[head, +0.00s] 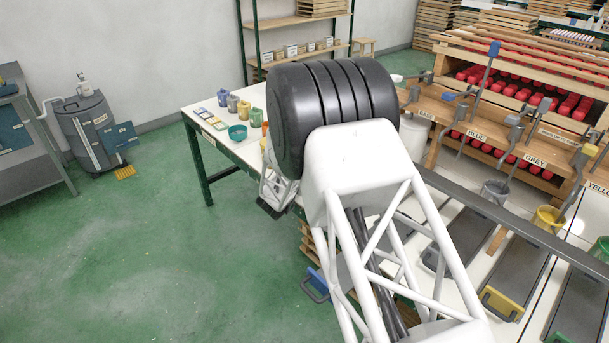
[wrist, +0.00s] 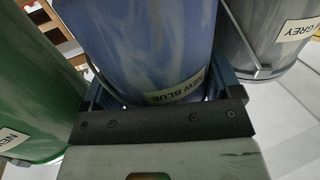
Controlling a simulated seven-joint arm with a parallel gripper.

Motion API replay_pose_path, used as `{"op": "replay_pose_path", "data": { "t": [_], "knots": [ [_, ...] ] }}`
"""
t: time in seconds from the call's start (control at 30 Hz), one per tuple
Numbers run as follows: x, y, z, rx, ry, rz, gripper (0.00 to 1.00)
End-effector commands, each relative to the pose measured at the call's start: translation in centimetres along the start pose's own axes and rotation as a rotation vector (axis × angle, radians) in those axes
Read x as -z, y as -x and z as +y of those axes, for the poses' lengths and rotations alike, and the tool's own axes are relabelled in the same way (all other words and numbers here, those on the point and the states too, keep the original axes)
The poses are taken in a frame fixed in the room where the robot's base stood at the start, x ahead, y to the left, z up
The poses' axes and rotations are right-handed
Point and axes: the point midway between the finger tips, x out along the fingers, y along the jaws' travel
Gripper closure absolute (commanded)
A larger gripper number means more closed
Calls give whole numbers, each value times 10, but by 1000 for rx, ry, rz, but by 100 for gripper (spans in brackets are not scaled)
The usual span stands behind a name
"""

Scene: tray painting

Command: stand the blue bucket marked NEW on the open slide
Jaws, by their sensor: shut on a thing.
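In the wrist view my gripper (wrist: 160,98) is shut on a blue bucket (wrist: 150,45). Its label, facing the camera, reads NEW BLUE (wrist: 175,88). The bucket's top and bottom are out of frame, so I cannot tell what is under it. In the head view my arm hides the bucket and jaws. A blue slide front with a grey handle (head: 318,283) sticks out at the lower left of my arm. My arm covers the rest of that slide, so I cannot tell how far it is open.
In the wrist view a green bucket (wrist: 35,75) stands close left and a grey bucket (wrist: 265,40) close right. Dark slides, one with a yellow front (head: 503,303), lie on the right. A white table (head: 235,150) holds small pots.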

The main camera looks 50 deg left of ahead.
Motion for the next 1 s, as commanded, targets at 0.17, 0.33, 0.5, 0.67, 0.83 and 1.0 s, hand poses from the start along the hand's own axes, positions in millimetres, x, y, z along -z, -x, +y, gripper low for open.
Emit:
{"op": "replay_pose_path", "data": {
  "t": [0.17, 0.33, 0.5, 0.67, 0.83, 1.0],
  "knots": [
    [-9, 0, 0, 0, -1, 2, 51],
    [-9, 0, 0, 0, -2, 2, 51],
    [-10, 0, 0, 0, -1, 2, 51],
    [-13, 0, 0, 0, -2, 2, 51],
    [-14, 0, 0, 0, -1, 1, 0],
    [-14, 0, 0, 0, -1, 1, 0]
  ]
}}
